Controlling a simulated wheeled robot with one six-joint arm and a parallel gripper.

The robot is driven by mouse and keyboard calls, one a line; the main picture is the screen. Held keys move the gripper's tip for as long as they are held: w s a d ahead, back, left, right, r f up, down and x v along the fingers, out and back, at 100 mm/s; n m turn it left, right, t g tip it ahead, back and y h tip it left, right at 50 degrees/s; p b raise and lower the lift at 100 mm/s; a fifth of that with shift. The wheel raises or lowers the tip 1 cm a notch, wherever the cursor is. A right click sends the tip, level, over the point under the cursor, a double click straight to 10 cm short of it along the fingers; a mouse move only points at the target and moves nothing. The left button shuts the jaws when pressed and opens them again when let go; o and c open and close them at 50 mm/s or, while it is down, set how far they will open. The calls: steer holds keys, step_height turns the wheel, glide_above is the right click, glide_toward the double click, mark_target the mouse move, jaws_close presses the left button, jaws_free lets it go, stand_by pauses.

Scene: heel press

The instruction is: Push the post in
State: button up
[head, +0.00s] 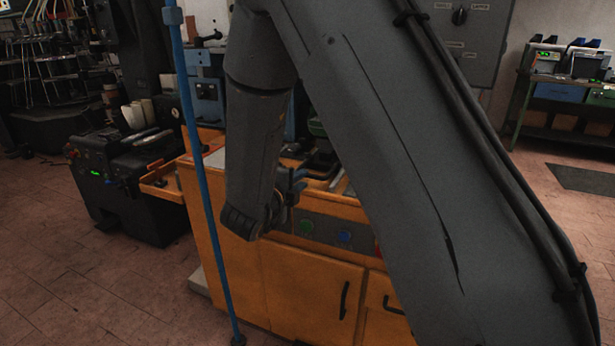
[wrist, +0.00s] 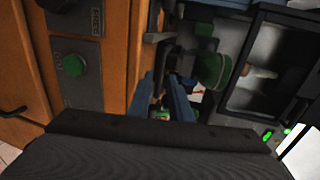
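My gripper (head: 290,186) is at the front of the orange cabinet's top in the head view, partly hidden by my own arm. In the wrist view its two blue fingers (wrist: 165,82) stand apart with a narrow gap between them. A dark part (wrist: 170,60) shows just beyond the fingertips. I cannot tell whether it is the post or whether the fingers touch it. A green round part (wrist: 212,68) is just right of the fingertips. The post cannot be made out clearly in either view.
A blue pole (head: 203,190) stands left of my arm. A dark machine (head: 125,185) is at the left. Tiled floor is free at lower left.

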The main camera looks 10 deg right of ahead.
steer(key=x, duration=0.5)
steer(key=shift+w+d+f+p, duration=0.1)
steer(key=shift+w+d+p, duration=0.05)
steer(key=shift+w+p, duration=0.15)
steer(key=shift+c, duration=0.5)
jaws_close()
